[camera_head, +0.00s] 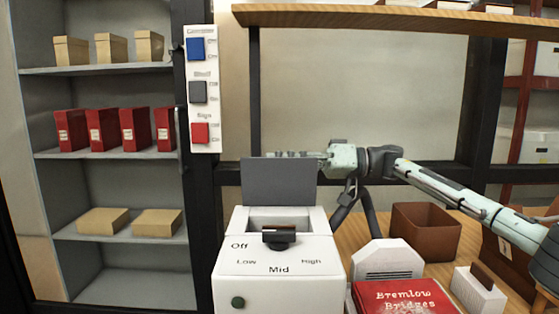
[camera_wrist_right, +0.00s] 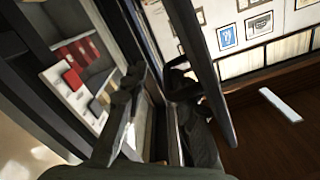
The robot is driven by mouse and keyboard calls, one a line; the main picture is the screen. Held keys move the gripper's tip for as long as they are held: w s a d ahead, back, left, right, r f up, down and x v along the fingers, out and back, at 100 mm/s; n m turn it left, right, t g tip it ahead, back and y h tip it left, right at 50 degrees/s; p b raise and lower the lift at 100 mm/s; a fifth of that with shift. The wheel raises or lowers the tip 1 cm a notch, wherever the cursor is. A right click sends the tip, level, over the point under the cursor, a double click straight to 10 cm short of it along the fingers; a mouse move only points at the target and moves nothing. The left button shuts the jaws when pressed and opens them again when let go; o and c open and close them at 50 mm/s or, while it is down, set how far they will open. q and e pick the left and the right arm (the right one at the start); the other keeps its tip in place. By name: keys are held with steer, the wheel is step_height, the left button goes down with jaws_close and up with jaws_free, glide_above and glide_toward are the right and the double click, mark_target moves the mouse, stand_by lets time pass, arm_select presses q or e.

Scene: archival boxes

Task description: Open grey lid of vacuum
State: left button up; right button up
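The vacuum (camera_head: 278,262) is a white box with a dial marked Off, Low, Mid and High, and a green round button on its front. Its grey lid (camera_head: 279,182) stands raised, roughly upright, at the back of the box, with the opening below it exposed. My right gripper (camera_head: 290,155) reaches in from the right at the lid's top edge, partly hidden behind it. In the right wrist view my fingers (camera_wrist_right: 152,92) are apart, and a dark slab (camera_wrist_right: 206,65), likely the lid, runs beside the right finger. Contact is unclear. My left gripper is not in view.
A brown bin (camera_head: 426,231), a white vented device (camera_head: 388,261) and a red book (camera_head: 404,297) are right of the vacuum. A switch panel (camera_head: 203,88) and grey shelves (camera_head: 110,159) with boxes stand left. A wooden shelf (camera_head: 390,17) hangs above.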

steer(key=shift+o, duration=0.3)
steer(key=shift+f, duration=0.65)
steer(key=d, duration=1.2)
steer(key=shift+r, duration=0.45)
steer(key=shift+s, duration=0.1)
